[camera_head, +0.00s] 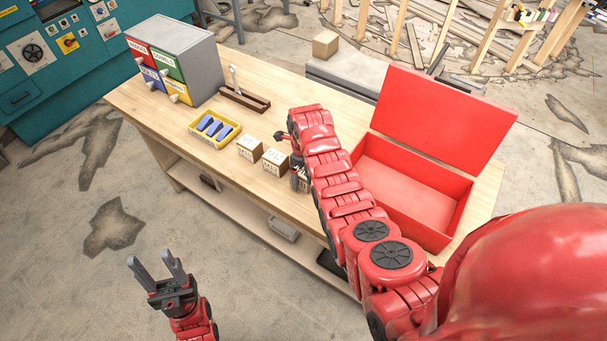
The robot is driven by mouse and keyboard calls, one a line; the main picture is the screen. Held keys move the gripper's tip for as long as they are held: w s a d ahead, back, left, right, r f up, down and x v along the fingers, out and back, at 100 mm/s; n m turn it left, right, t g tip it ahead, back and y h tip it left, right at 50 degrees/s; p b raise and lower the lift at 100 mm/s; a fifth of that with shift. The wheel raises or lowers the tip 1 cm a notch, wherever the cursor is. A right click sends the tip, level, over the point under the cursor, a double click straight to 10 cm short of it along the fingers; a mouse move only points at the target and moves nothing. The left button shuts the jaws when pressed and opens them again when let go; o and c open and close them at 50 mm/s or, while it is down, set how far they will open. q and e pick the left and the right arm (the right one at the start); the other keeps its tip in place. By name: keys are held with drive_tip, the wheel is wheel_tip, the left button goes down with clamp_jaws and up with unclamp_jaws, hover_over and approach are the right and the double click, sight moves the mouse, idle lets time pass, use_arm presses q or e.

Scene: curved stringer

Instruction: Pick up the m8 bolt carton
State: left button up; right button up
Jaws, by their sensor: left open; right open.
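Three small cartons stand in a row on the workbench: a left carton (250,148), a middle carton (274,162) and a right carton (304,185) mostly covered by my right arm. Their tops are light brown and their fronts carry dark lettering too small to read surely, so I cannot tell which one is the m8 bolt carton. My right gripper (296,178) is low at the right carton, beside the middle one; the arm hides much of it, and contact cannot be told. My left gripper (153,260) is open and empty, over the floor in front of the bench.
A yellow tray (226,143) with blue pieces sits left of the cartons. Behind are a drawer cabinet (204,69) with coloured fronts and a wooden holder (236,97) with a wrench. An open red box (372,183) stands right of my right arm. The bench's front edge is clear.

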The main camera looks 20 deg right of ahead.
drive_tip(key=shift+f, duration=0.9)
clamp_jaws()
